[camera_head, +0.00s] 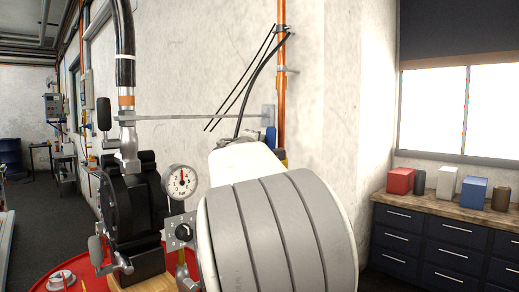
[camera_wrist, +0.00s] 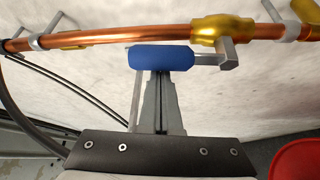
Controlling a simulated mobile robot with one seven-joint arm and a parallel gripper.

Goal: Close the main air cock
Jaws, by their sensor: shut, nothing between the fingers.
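The main air cock is a brass valve body (camera_wrist: 222,30) on a copper pipe (camera_wrist: 110,38) in the wrist view. Its grey lever (camera_wrist: 226,56) carries a blue grip (camera_wrist: 162,58), which lies roughly parallel to the pipe. In the head view the blue grip (camera_head: 271,138) shows small against the wall, just above my arm. My gripper (camera_wrist: 161,78) is shut and empty, its fingertips at the lower edge of the blue grip in the picture. I cannot tell whether they touch it.
In the head view, a black pump-like unit with a pressure gauge (camera_head: 180,182) stands left of my arm over a red drum (camera_head: 50,270). Dark cables run near the pipe. A drawer bench (camera_head: 455,232) with boxes stands right. A red round object (camera_wrist: 298,160) shows lower right in the wrist view.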

